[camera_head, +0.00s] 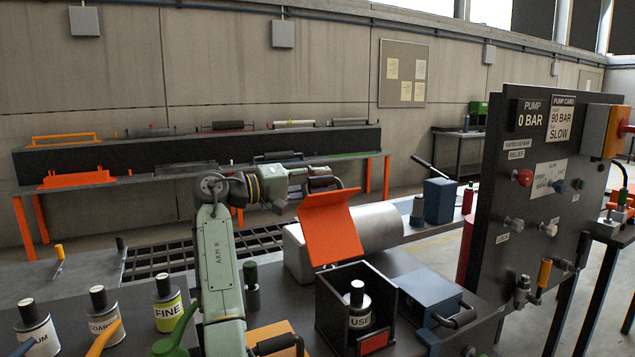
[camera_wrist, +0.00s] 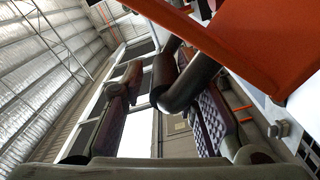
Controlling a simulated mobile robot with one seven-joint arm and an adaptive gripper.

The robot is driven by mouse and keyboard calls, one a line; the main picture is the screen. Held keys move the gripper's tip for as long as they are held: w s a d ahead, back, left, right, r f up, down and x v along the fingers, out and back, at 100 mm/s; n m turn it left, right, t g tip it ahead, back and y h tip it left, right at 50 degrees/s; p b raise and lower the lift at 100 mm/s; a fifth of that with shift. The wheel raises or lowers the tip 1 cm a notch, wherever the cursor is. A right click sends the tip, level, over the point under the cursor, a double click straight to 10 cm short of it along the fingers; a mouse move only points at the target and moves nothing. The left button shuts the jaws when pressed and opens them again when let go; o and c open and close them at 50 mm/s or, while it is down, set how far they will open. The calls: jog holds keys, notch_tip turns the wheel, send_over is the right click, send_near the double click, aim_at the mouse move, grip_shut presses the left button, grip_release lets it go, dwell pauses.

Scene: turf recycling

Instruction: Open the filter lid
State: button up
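The orange filter lid (camera_head: 331,228) stands raised and tilted in front of the grey cylinder (camera_head: 378,227) in the head view. In the wrist view the orange lid (camera_wrist: 250,40) fills the upper right. A dark bent handle (camera_wrist: 188,80) projects from near its edge and lies between my two fingers, nearer the right one. My gripper (camera_head: 322,182) is at the lid's upper edge, by the handle. In the wrist view my gripper (camera_wrist: 160,88) has its ridged finger pads apart, with a visible gap on the left of the handle. The lid's hinge is not clear.
A dark open box (camera_head: 334,310) holding a bottle labelled USED (camera_head: 359,308) stands in front of the lid. A blue box (camera_head: 428,298) is to its right, then the pump panel (camera_head: 535,200). Bottles, including FINE (camera_head: 167,305), stand at the left front.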

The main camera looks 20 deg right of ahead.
dwell(0.3)
jog(key=shift+o, duration=1.2)
notch_tip(320, 180, up, 5)
jog(key=shift+a+r, duration=0.1)
jog(key=shift+r, duration=0.05)
jog(key=o, duration=0.9)
jog(key=r, duration=0.3)
jog(key=shift+d, duration=0.25)
jog(key=shift+a+r, duration=0.35)
jog(key=shift+r, duration=0.2)
jog(key=shift+a+r, duration=0.3)
jog(key=shift+r, duration=0.25)
jog(key=c, duration=1.1)
jog(key=shift+w+d+f, duration=0.15)
jog(key=shift+d+f, duration=0.2)
jog(key=shift+d, duration=0.05)
jog(key=shift+c, duration=0.2)
jog(key=shift+a+r, duration=0.1)
jog(key=shift+f, duration=0.2)
